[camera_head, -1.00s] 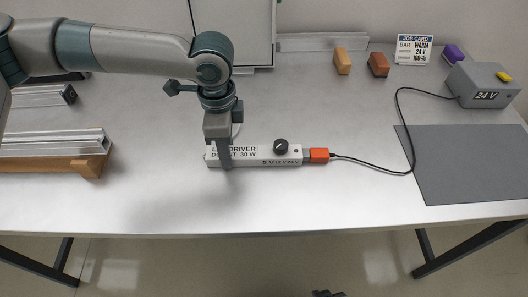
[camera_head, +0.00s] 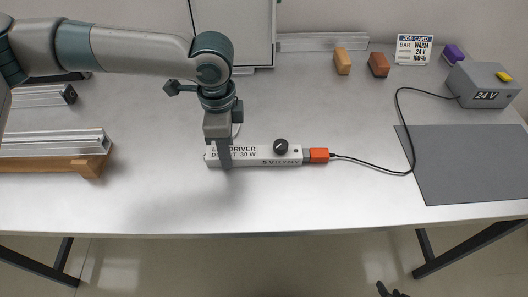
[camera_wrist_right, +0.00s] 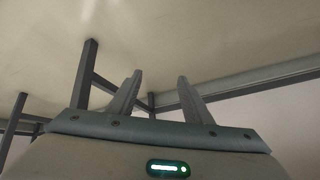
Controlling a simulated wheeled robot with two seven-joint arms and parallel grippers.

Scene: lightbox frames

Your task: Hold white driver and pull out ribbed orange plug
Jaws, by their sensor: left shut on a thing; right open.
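The white driver (camera_head: 258,153) lies on the table in the head view, with black lettering and a black knob (camera_head: 281,145) on top. My left gripper (camera_head: 225,160) is shut on the driver near its left end. The orange plug (camera_head: 319,155) sits at the driver's right end, and a black cable runs from it. Its ribs are too small to make out. My right gripper (camera_wrist_right: 158,95) is open and empty in the right wrist view, below the table. A dark tip of my right gripper also shows at the bottom edge of the head view (camera_head: 391,290).
The black cable (camera_head: 410,140) curves to a grey 24 V box (camera_head: 480,84). A grey mat (camera_head: 465,165) lies at right. Yellow (camera_head: 343,62) and brown (camera_head: 379,64) blocks and a job card (camera_head: 414,49) stand behind. An aluminium bar (camera_head: 50,143) lies at left. The table front is clear.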

